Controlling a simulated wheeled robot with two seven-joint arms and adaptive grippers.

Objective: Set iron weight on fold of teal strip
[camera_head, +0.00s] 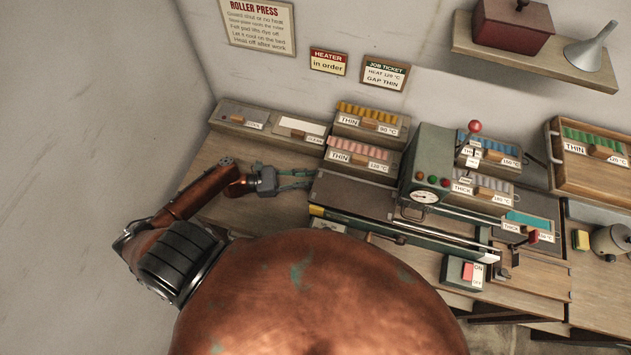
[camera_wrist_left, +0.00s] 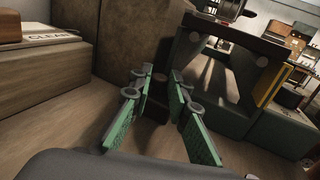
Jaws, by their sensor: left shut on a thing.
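My left gripper (camera_head: 309,178) is low over the left part of the bench, just left of the press bed. In the left wrist view its green-padded fingers (camera_wrist_left: 159,92) are some way apart, with a small dark brown thing (camera_wrist_left: 158,80) between their tips. I cannot tell whether this is the iron weight. My right gripper is not in view.
The roller press (camera_head: 431,165) with its long bed stands right of my left gripper. Trays of coloured strips, such as the yellow one (camera_head: 368,110), line the back. An ON/OFF switch box (camera_head: 464,272) is in front. My copper body hides the near bench.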

